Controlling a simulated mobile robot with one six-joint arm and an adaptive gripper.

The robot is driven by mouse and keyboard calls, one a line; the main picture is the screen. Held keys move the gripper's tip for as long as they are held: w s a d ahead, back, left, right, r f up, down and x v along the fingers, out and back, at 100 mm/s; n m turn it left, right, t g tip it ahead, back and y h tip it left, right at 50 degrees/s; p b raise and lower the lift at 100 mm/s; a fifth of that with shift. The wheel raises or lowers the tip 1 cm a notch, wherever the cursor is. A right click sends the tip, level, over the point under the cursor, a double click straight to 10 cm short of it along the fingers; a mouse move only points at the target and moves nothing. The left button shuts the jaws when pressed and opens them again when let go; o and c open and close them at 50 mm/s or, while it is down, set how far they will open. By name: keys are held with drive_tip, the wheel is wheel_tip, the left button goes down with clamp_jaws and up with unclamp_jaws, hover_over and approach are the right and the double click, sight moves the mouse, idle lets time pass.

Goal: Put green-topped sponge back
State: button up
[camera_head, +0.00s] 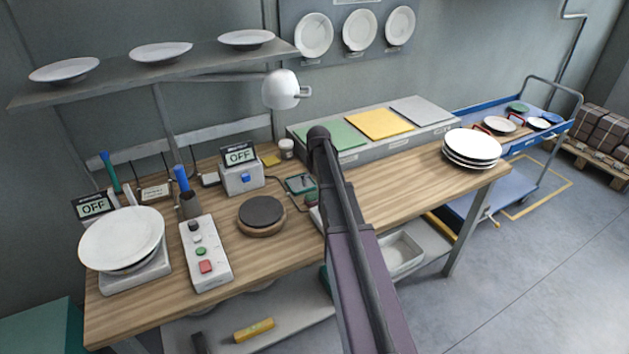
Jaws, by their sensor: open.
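I cannot make out a sponge with a green top for certain. A small flat yellowish piece (270,160) lies at the back of the wooden bench, next to a white jar; it is too small to identify. A yellow block (253,330) lies on the shelf under the bench, and no green top shows on it. A dark green item (299,184) lies on the bench just left of my arm. My arm rises through the middle of the view and hides part of the bench. My gripper is not visible.
The wooden bench (390,197) has free room right of my arm. Stacked plates (472,145) stand at its right end. A plate on a scale (121,239), a button box (206,255) and a dark round disc (262,211) occupy the left. A lamp (281,90) overhangs the back.

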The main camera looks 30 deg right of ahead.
drive_tip(key=shift+s+r+p, duration=0.2)
drive_tip(key=shift+r+p, duration=1.15)
drive_tip(key=shift+r, duration=0.3)
drive_tip(key=s+a+g, duration=0.1)
drive_tip(key=s+a, duration=2.2)
drive_tip(key=s, duration=0.1)
